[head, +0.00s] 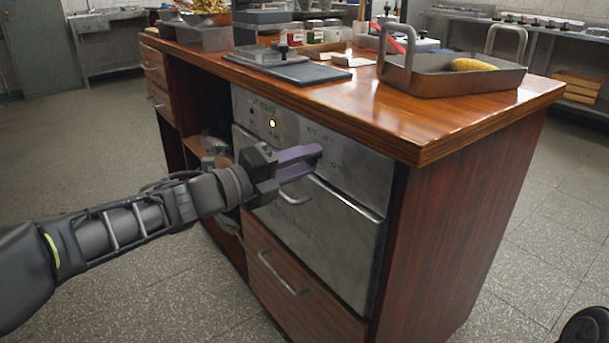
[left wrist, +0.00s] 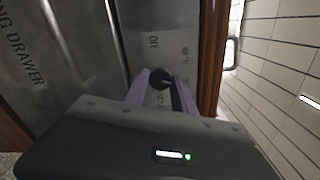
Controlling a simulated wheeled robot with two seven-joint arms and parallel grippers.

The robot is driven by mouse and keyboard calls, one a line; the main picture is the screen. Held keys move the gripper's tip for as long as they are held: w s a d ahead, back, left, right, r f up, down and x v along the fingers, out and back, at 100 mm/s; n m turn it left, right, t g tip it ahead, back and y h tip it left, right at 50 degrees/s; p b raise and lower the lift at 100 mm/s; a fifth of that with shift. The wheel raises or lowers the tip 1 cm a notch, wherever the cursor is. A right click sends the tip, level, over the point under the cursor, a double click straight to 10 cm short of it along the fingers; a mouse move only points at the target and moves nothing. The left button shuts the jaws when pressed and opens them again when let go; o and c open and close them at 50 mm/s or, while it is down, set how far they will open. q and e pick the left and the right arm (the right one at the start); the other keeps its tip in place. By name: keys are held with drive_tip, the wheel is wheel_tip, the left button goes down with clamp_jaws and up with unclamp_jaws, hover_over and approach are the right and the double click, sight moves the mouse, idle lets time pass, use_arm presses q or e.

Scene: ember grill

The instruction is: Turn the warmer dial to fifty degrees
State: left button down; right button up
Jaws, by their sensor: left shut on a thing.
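The warmer dial (left wrist: 160,78) is a small dark round knob on the steel warmer panel (head: 352,165). In the left wrist view it sits between the two purple fingers of my left gripper (left wrist: 160,92), with the label "OFF" beside it; the other markings are too blurred to read. In the head view my left gripper (head: 309,164) reaches the right part of the panel with its fingers shut on the dial, and the fingers hide the dial there. My right gripper is not in view.
A lit yellow lamp (head: 272,123) shows on the panel. Below are the steel warming drawer (head: 345,240) with a bar handle and a wooden drawer (head: 290,290). The wooden counter top (head: 440,125) overhangs the panel and bears a roasting pan (head: 450,84) at the right.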

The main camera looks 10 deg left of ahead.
use_arm(q)
drive_tip(key=shift+f+m+b, duration=0.1)
drive_tip(key=shift+m+b, duration=0.7)
drive_tip(key=shift+m, duration=0.2)
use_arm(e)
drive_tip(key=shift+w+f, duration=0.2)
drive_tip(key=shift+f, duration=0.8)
use_arm(q)
drive_tip(key=c, duration=1.1)
unclamp_jaws()
drive_tip(key=shift+s+a, duration=0.1)
drive_tip(key=p+v, duration=0.2)
drive_tip(key=v, duration=0.5)
drive_tip(key=shift+s+a, duration=0.15)
drive_tip(key=shift+s, duration=0.1)
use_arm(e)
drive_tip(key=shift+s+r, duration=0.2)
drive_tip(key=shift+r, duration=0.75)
